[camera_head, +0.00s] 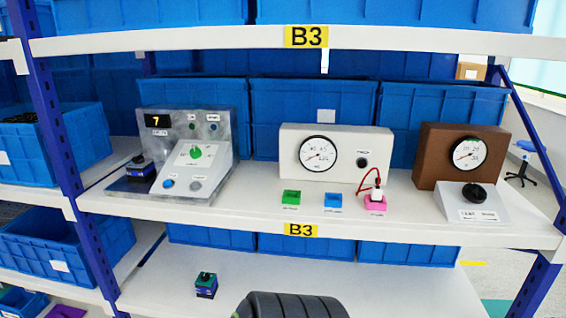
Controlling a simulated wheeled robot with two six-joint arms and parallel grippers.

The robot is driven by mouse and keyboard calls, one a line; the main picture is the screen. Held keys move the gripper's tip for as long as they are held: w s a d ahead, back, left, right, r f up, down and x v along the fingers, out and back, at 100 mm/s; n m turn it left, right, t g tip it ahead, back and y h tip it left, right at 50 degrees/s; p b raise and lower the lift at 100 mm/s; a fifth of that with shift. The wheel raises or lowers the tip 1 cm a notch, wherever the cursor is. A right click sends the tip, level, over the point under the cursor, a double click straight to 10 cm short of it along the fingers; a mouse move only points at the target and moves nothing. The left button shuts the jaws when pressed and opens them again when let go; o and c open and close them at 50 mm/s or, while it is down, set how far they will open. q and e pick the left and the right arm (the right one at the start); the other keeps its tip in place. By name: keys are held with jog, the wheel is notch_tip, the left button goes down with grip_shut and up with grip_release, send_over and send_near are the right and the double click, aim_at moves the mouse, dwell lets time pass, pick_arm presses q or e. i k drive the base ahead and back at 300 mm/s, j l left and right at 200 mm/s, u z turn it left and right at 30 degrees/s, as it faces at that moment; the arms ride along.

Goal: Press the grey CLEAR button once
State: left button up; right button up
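A metal panel unit (219,128) stands at the left of the middle shelf. It has a small dark display (157,121) showing a yellow 7. The label by the grey button is too small to read. Neither of my grippers is in view, and nothing covers the buttons.
A dark block with a black knob (140,165) sits left of the sloped box. A white gauge box (337,150) and a brown gauge box (440,150) stand to the right.

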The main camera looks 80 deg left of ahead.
aim_at(196, 185)
jog(key=u, duration=3.35)
